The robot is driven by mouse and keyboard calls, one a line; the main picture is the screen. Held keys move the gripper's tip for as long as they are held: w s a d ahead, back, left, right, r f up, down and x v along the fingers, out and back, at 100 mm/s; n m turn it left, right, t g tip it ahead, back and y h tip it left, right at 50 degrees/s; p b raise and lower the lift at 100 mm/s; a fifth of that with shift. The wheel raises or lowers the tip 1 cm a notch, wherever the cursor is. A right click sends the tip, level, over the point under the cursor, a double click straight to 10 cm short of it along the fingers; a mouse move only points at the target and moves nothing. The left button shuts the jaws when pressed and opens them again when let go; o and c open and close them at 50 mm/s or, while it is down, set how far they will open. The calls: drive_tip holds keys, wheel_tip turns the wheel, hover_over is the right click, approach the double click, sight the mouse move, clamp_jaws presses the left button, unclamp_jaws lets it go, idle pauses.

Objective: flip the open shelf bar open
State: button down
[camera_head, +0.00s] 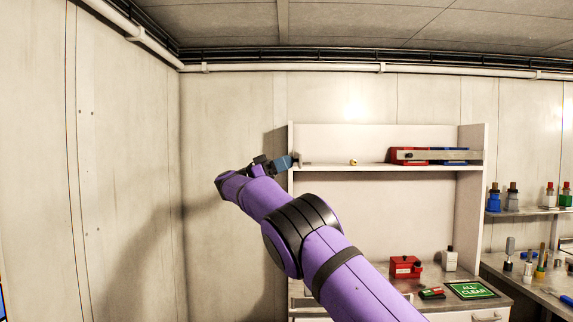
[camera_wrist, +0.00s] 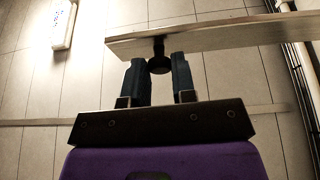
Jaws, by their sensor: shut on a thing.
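My gripper (camera_wrist: 159,66) is shut on a black round knob (camera_wrist: 159,62), which is fixed to a long pale bar (camera_wrist: 230,37) in the wrist view. The bar runs across the top of that view and out at the right edge. In the head view my gripper (camera_head: 293,162) is at the left end of the upper shelf (camera_head: 325,166), beside its side panel. The bar there is mostly hidden or seen end-on, so its angle is hard to tell. Another silver bar (camera_head: 450,156) with a black knob lies across the right part of the shelf.
Red (camera_head: 408,150) and blue bins stand behind the right bar. A small yellow item (camera_head: 353,161) is on the shelf. Below, the counter holds a red box (camera_head: 405,267), a white bottle (camera_head: 449,259) and a green sign (camera_head: 470,290). A wall is close on the left.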

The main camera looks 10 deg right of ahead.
drive_tip(key=shift+a+r, duration=0.15)
drive_tip(key=shift+a, duration=0.05)
drive_tip(key=c, duration=0.9)
unclamp_jaws()
drive_tip(key=shift+a, duration=0.1)
drive_tip(key=shift+c, duration=0.2)
drive_tip(key=s+d+r, duration=0.1)
drive_tip(key=s+r, duration=0.1)
drive_tip(key=s, duration=0.6)
drive_tip(key=s+d+r, duration=0.1)
drive_tip(key=s+r, duration=0.1)
drive_tip(key=s, duration=0.5)
drive_tip(key=shift+s+r, duration=0.4)
